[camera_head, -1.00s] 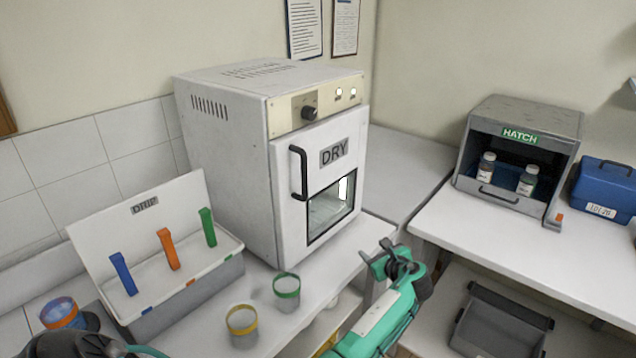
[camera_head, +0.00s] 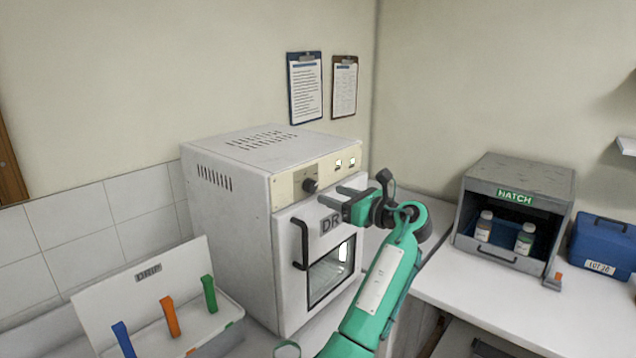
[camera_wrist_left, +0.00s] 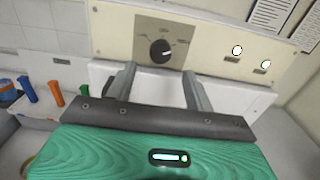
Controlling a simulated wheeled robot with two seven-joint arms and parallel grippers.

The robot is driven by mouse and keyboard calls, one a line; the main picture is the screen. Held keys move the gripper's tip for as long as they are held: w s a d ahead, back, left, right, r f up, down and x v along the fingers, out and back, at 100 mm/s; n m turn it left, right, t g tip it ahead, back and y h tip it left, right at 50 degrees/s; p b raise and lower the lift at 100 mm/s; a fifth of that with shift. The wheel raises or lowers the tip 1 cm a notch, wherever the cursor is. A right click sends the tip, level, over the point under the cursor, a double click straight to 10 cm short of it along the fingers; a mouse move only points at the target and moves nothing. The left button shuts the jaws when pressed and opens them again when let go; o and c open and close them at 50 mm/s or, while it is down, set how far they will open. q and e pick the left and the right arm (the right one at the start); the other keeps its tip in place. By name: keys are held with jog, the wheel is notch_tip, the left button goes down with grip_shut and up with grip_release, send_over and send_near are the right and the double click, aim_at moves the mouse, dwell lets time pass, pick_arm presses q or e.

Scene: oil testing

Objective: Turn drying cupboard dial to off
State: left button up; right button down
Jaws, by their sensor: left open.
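The drying cupboard (camera_head: 232,225) is a white box with a DRY label on its shut door and a cream panel above. Its black round dial (camera_head: 310,185) is on that panel. In the left wrist view the dial (camera_wrist_left: 160,51) shows a light mark on its face and small labels around it; I cannot read the setting surely. My left gripper (camera_head: 332,196) is open and empty in front of the cupboard, just right of and below the dial, partly covering the DRY label. In the wrist view its fingertips (camera_wrist_left: 159,72) straddle a space just below the dial, apart from it.
Two lit indicators (camera_wrist_left: 251,57) sit right of the dial. A black door handle (camera_head: 301,245) sticks out below. A DRIP rack (camera_head: 165,285) with coloured pegs stands at the left. A grey HATCH box (camera_head: 515,185) with bottles and a blue case (camera_head: 603,246) stand on the right counter.

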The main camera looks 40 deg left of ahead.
aim_at(314, 188)
pick_arm(q)
jog(key=a, duration=0.2)
jog(key=a+p, duration=0.1)
jog(key=a, duration=0.1)
jog(key=shift+w+a+r+p, duration=0.15)
jog(key=shift+a+p, duration=0.15)
jog(key=shift+a, duration=0.75)
jog(key=shift+c, duration=0.4)
jog(key=c, duration=0.9)
